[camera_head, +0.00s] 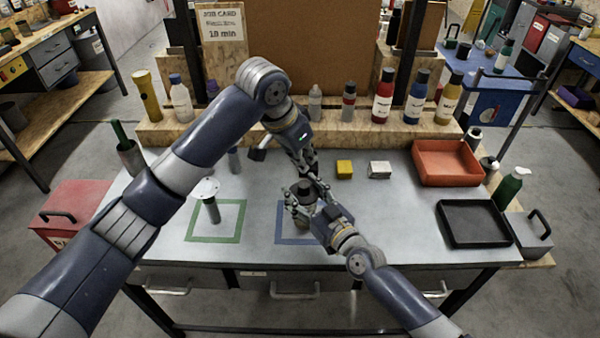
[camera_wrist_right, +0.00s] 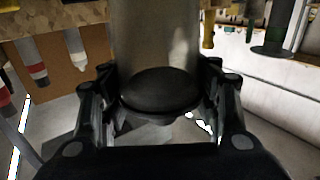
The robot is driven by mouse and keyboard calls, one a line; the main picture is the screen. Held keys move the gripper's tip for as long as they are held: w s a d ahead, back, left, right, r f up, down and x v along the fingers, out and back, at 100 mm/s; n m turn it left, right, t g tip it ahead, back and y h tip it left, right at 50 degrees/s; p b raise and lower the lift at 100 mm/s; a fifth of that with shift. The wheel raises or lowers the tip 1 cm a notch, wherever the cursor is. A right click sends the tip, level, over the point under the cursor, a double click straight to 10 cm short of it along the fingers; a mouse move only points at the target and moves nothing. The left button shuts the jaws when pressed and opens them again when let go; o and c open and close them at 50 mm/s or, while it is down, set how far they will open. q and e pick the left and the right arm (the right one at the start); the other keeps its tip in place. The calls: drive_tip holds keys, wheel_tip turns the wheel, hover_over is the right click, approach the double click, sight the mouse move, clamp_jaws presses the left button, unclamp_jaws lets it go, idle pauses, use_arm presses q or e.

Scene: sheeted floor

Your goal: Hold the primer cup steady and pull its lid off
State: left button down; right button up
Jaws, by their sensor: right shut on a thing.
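The primer cup, a grey cylinder (camera_wrist_right: 156,40) with a dark lid (camera_wrist_right: 160,90), stands by the blue-outlined square (camera_head: 283,240) in the head view. The right wrist view looks upside down and shows the lid on the cup, with a small knob. My right gripper (camera_head: 298,204) is shut on the cup's sides; its fingers flank it in the right wrist view (camera_wrist_right: 160,100). My left gripper (camera_head: 312,174) points down just above and behind the lid (camera_head: 305,186). Its fingertips are small and overlap the cup, so whether they are open or touch the lid is unclear.
An orange tray (camera_head: 460,178) and a black tray (camera_head: 474,241) sit on the right. Bottles line a wooden ledge at the back.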

sight(313, 203)
drive_tip(key=shift+s+d+f, duration=0.1)
drive_tip(key=shift+s+f, duration=0.1)
drive_tip(key=shift+f, duration=0.05)
drive_tip(key=o, duration=1.5)
drive_tip(key=shift+o, duration=0.7)
drive_tip(key=shift+w+r, duration=0.1)
drive_tip(key=shift+w, duration=0.1)
drive_tip(key=shift+r, duration=0.1)
drive_tip(key=shift+v, duration=3.95)
